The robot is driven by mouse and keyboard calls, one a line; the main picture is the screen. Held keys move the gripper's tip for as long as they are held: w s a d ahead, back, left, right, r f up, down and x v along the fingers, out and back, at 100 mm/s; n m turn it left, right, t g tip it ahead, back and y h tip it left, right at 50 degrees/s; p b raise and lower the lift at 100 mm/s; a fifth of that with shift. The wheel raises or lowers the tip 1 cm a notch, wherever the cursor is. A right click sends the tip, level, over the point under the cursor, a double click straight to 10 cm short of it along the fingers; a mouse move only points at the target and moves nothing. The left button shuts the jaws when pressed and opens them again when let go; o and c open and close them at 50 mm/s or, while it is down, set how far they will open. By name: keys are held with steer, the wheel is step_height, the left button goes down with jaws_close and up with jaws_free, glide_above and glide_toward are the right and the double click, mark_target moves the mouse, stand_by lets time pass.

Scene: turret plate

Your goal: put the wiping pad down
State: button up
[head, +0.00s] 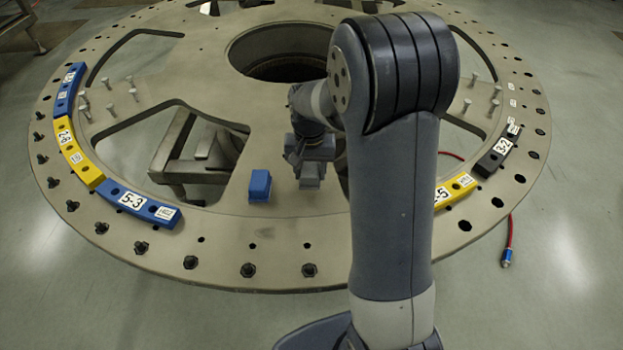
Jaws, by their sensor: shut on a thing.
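My gripper (311,172) points down over the near middle part of the round plate (330,225), just in front of the central hole. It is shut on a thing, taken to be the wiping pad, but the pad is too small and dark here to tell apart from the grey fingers. I cannot tell whether its underside touches the plate. A small blue block (260,186) stands on the plate to the left of my gripper, with a gap between them.
Blue and yellow curved segments (137,203) line the left rim. A yellow segment (455,190) and a black one (494,157) lie on the right rim. Bolts stand upright at left (108,97) and right. Large cut-outs (200,150) open the plate. A red hose (508,240) lies at right.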

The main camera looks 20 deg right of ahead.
mark_target(311, 185)
step_height(311, 185, down, 4)
steer(key=shift+r, duration=0.2)
steer(key=shift+f, duration=0.1)
steer(key=shift+s+f, duration=0.1)
steer(key=shift+f, duration=0.15)
steer(key=o, duration=1)
steer(key=shift+s+d+f, duration=0.1)
steer(key=shift+s+f, duration=0.05)
steer(key=shift+s, duration=0.1)
steer(key=r, duration=1.3)
steer(key=shift+w, duration=0.3)
